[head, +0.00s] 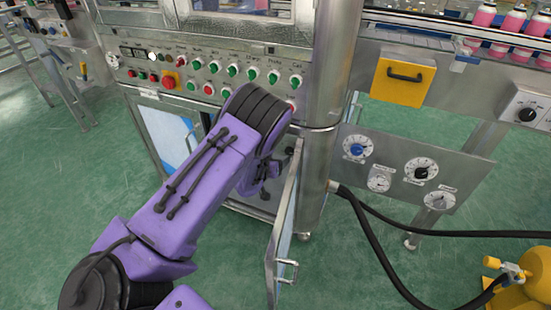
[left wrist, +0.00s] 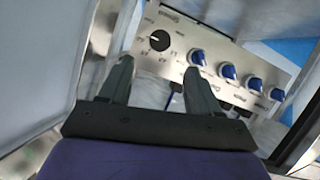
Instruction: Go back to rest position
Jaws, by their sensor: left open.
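My purple left arm reaches from the lower left of the head view to the open lower cabinet (head: 165,130) of the machine. Its forearm hides much of the cabinet opening. My left gripper (head: 266,190) is partly hidden at the opening, beside the open cabinet door (head: 283,232). In the left wrist view my left gripper (left wrist: 159,72) is open, its two fingers apart with nothing between them. Beyond the fingers is a tilted panel (left wrist: 180,45) with a black dial (left wrist: 159,40) and several blue knobs (left wrist: 228,72). My right gripper does not show.
A control panel with several buttons (head: 232,70) runs above the cabinet. A steel post (head: 330,100) stands right of the door. Black hoses (head: 372,235) lead to a yellow tank (head: 525,290) at the lower right. Green floor (head: 220,265) is clear in front.

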